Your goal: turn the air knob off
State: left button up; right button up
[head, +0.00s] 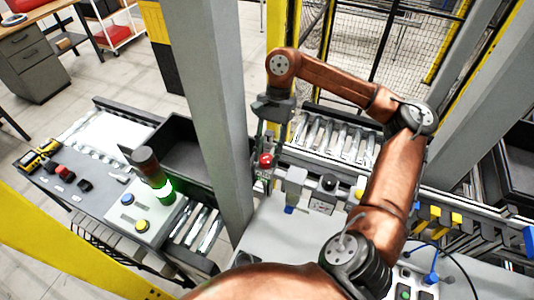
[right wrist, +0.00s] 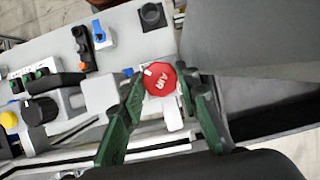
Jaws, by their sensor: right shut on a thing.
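The air knob (right wrist: 163,80) is a red, many-sided knob with white "AIR" lettering, which reads sideways in the right wrist view. A small white mark shows at its upper left edge. In the head view the red knob (head: 265,160) is small, beside the grey post. My right gripper (right wrist: 161,92) has its green fingers on either side of the knob and is shut on it. In the head view the right gripper (head: 268,146) points down at the knob, and its fingertips are hard to make out. My left gripper is in neither view.
A thick grey post (head: 215,100) stands close to the left of my right gripper. A signal tower (head: 155,175) glows green on a panel at the left. A black bin (head: 185,145) lies behind it. Small valves and a black knob (head: 329,182) sit right of the air knob.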

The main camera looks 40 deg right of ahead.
jog(key=shift+f+m+t+b, duration=0.2)
jog(key=shift+m+t+b, duration=0.2)
jog(key=shift+m+b, duration=0.65)
jog(key=m+t+b, duration=0.1)
jog(key=m+b, duration=0.2)
jog(key=b, duration=0.1)
jog(key=m+t+b, duration=0.1)
jog(key=m+b, duration=0.3)
jog(key=b, duration=0.1)
jog(key=m+t+b, duration=0.2)
jog(key=m+b, duration=0.2)
jog(key=b, duration=0.1)
jog(key=shift+s+h, duration=0.25)
jog(key=shift+h, duration=0.05)
jog(key=shift+s+r+m+t+h+b, duration=0.1)
jog(key=shift+m+t+h+b, duration=0.2)
jog(key=shift+m+b, duration=0.75)
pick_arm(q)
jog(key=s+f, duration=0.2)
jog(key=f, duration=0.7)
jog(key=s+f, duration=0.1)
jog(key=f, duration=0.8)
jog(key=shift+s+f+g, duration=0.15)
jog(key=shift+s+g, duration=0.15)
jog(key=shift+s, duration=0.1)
pick_arm(e)
jog(key=shift+a+r+m+t+h, duration=0.1)
jog(key=shift+m+t+h, duration=0.2)
jog(key=shift+m, duration=1)
